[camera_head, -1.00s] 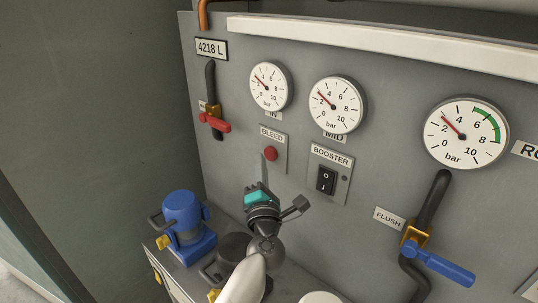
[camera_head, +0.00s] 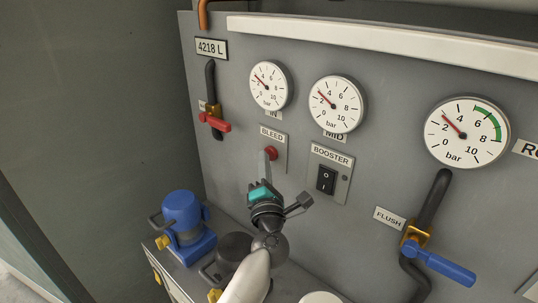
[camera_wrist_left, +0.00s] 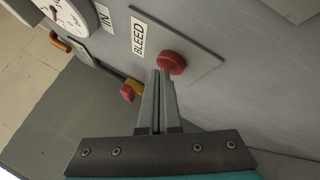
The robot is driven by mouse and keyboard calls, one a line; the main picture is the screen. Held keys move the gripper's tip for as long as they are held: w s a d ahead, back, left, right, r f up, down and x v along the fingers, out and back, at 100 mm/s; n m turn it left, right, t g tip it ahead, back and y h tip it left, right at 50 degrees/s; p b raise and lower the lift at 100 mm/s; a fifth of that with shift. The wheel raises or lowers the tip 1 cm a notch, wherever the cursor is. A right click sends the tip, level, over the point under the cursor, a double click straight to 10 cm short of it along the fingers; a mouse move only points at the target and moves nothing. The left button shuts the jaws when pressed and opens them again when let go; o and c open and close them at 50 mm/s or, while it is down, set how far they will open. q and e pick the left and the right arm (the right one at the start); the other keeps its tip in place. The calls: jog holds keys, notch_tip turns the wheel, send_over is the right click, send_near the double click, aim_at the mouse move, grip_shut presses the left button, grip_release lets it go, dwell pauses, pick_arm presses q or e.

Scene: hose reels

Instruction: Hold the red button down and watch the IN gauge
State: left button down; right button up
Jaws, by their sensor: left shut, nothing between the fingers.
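The red BLEED button (camera_head: 271,153) sits on a small plate on the grey panel, below the IN gauge. My left gripper (camera_head: 264,156) is shut and empty, its fingertips at the button's left edge. In the left wrist view the fingertips (camera_wrist_left: 160,72) lie beside the red button (camera_wrist_left: 172,63) and slightly overlap it; I cannot tell whether they touch or press it. The round white IN gauge (camera_head: 270,86) has a red needle pointing to the upper left, between 2 and 4. In the left wrist view this gauge (camera_wrist_left: 68,18) is cut off. My right gripper is not in view.
The MID gauge (camera_head: 336,104) and the BOOSTER switch (camera_head: 326,180) are to the right. A red-handled valve (camera_head: 214,122) is to the upper left, a blue-handled FLUSH valve (camera_head: 438,263) at the lower right. A blue device (camera_head: 183,220) stands on the ledge.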

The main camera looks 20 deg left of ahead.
pick_arm(q)
jog(key=shift+w+d, duration=0.2)
jog(key=shift+w, duration=0.2)
dwell(1.4)
dwell(1.6)
jog(key=shift+s+a+p, duration=0.15)
jog(key=shift+s+a, duration=0.05)
jog(key=shift+s, duration=0.3)
jog(key=shift+s+a+p, duration=0.15)
jog(key=shift+s, duration=0.3)
jog(key=s, duration=0.1)
jog(key=s+a+p, duration=0.1)
jog(key=s, duration=0.2)
jog(key=shift+s+a+p, duration=0.3)
jog(key=shift+s+a, duration=0.05)
